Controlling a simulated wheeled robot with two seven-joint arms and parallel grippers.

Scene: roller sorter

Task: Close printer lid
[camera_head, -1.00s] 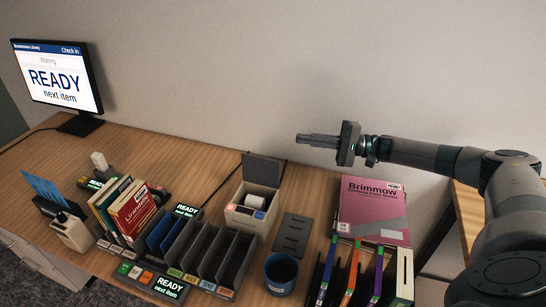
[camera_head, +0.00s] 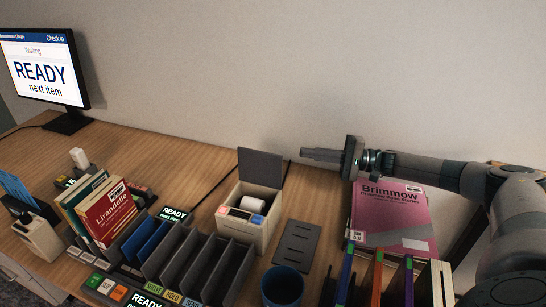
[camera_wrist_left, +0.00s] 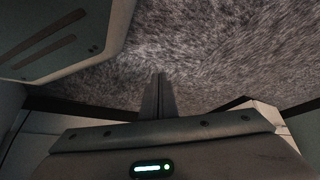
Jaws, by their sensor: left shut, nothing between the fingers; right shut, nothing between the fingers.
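The label printer (camera_head: 259,219) is a beige box near the middle of the desk in the head view. Its dark grey lid (camera_head: 260,167) stands raised at the back, and a white paper roll (camera_head: 252,204) shows in the open bay. My right gripper (camera_head: 304,154) is shut and empty, pointing left in the air to the right of the lid and apart from it. My left gripper (camera_wrist_left: 158,96) shows only in the left wrist view, shut and empty, with grey carpet beyond it.
A dark flat plate (camera_head: 297,245) and a blue cup (camera_head: 282,285) are right and front of the printer. A divider rack (camera_head: 205,262) stands left of it. The pink Brimmow book (camera_head: 392,222) lies below my right arm. A monitor (camera_head: 42,68) stands at far left.

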